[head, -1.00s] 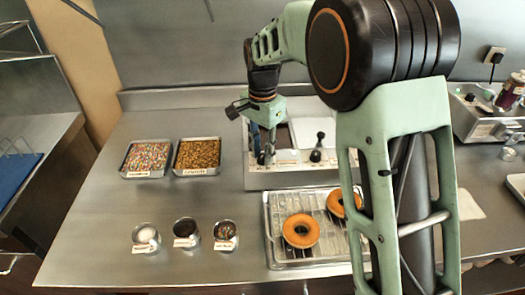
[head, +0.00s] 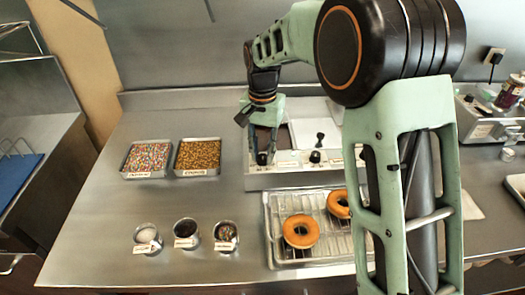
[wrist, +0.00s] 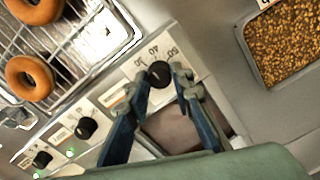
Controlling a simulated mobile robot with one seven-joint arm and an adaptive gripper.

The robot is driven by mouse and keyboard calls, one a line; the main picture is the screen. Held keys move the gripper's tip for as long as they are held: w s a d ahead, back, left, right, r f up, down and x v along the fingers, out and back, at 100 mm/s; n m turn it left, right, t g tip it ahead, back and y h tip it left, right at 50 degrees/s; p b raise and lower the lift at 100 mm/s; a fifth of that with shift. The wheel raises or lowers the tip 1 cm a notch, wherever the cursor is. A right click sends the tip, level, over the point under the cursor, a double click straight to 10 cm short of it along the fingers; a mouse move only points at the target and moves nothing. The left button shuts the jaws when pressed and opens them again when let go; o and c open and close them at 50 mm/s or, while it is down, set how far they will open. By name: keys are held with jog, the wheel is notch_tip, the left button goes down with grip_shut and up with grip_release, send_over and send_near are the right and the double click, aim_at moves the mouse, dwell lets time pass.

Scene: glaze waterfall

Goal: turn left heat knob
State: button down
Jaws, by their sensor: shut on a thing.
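The left heat knob (wrist: 160,74) is round and black, on the front panel of the glaze warmer (head: 285,180), beside a dial scale with numbers such as 40 and 50. My gripper (wrist: 161,76) is shut on it, with one fingertip on each side of the knob. In the head view my gripper (head: 262,160) reaches down to the left end of the panel and mostly hides this knob. A second black knob (head: 315,156) sits to its right; it also shows in the wrist view (wrist: 86,128).
A wire rack (head: 290,195) with two ring doughnuts (head: 301,231) stands in front of the warmer. Two topping trays (head: 198,157) lie to its left. Several small cups (head: 186,232) stand at the front left. Bare counter separates the trays and the cups.

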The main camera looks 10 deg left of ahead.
aim_at(262, 156)
jog(key=n+p, duration=0.1)
jog(key=n, duration=1.2)
jog(key=shift+p, duration=0.35)
jog(key=shift+n, duration=0.3)
jog(key=c, duration=1.7)
grip_release()
jog(key=shift+r, duration=0.1)
notch_tip(262, 156, up, 12)
jog(key=shift+f, duration=0.1)
